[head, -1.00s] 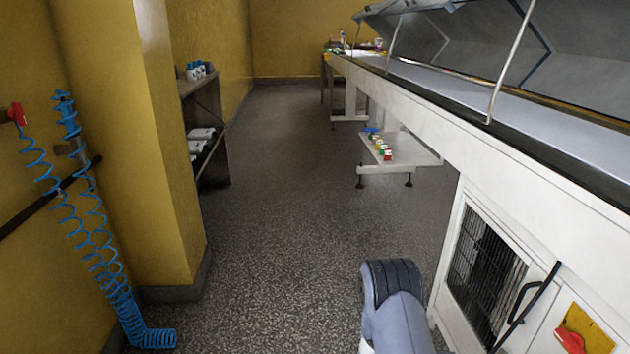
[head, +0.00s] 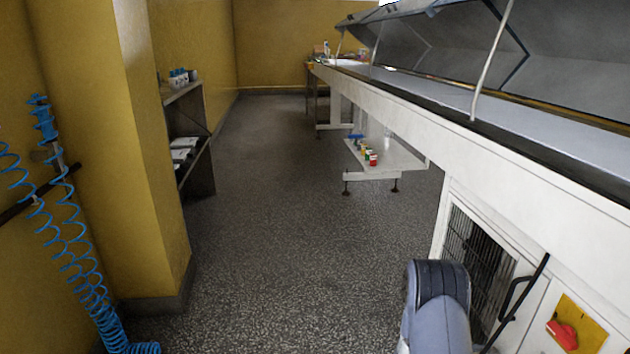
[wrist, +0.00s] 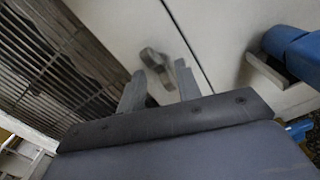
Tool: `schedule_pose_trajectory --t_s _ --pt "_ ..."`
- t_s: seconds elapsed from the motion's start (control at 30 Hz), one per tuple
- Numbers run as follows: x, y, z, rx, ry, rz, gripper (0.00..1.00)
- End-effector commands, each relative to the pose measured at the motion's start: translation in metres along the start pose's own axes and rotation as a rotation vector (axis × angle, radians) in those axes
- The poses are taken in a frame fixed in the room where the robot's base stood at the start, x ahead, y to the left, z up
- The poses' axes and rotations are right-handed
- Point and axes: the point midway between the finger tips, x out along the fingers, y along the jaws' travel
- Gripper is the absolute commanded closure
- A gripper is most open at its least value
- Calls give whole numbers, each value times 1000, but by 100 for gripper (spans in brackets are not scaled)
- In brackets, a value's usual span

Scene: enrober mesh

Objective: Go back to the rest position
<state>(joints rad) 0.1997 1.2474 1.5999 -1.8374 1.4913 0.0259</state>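My gripper (wrist: 158,72) shows in the wrist view with its two grey fingers apart and nothing held between them. Behind the fingers is a pale machine panel (wrist: 215,30) with a small grey latch (wrist: 153,60); I cannot tell how far it is from the fingers. In the head view part of my arm shows at the bottom, in front of the white machine. The gripper itself is hidden there.
The long white machine (head: 440,150) runs along the right, with a grille (head: 475,250), black handle and red knob (head: 562,334). A low stand (head: 385,155) holds small coloured items. A shelf (head: 190,140), yellow pillar and blue coiled hose (head: 75,240) line the left. The speckled floor (head: 270,200) between is clear.

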Motion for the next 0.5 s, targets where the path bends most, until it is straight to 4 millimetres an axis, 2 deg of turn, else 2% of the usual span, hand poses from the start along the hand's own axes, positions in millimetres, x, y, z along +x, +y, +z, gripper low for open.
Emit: schedule_pose_trajectory --t_s 0.5 --pt "0 0 0 418 0 0 67"
